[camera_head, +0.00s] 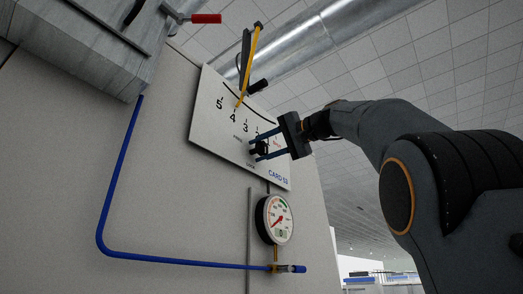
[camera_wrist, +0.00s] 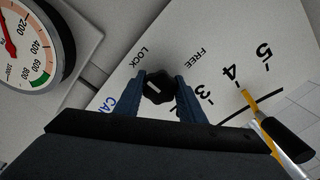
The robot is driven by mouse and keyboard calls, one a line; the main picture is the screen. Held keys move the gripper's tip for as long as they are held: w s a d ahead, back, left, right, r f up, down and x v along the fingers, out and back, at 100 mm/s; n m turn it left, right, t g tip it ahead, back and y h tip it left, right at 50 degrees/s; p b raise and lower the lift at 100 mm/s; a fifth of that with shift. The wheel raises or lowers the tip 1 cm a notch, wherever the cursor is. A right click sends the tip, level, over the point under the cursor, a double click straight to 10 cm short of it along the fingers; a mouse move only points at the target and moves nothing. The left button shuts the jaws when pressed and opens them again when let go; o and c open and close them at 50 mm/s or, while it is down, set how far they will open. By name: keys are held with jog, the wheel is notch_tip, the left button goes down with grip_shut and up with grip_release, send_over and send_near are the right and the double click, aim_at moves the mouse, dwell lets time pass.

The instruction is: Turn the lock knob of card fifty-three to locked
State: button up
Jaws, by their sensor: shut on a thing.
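The card 53 panel (camera_head: 208,118) is a white plate on the wall, with a numbered scale and the words LOCK and FREE. The lock knob (camera_wrist: 158,88) is black and lobed with a white mark, and sits beside those two words. In the head view the knob (camera_head: 259,149) is partly hidden by the fingers. My gripper (camera_head: 258,150) has its blue fingers on either side of the knob and is shut on it. The wrist view shows the same gripper (camera_wrist: 163,92) around the knob. I cannot tell for sure which word the white mark points to.
A yellow lever (camera_head: 248,65) crosses the scale near 4, above my gripper. A round pressure gauge (camera_head: 275,220) hangs below the panel. A blue pipe (camera_head: 117,180) runs along the wall. A red-handled valve (camera_head: 205,18) is at the top.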

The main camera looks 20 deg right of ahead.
dwell(0.3)
jog(key=o, duration=1)
jog(key=b+v, duration=0.2)
jog(key=v, duration=0.6)
jog(key=shift+w, duration=0.1)
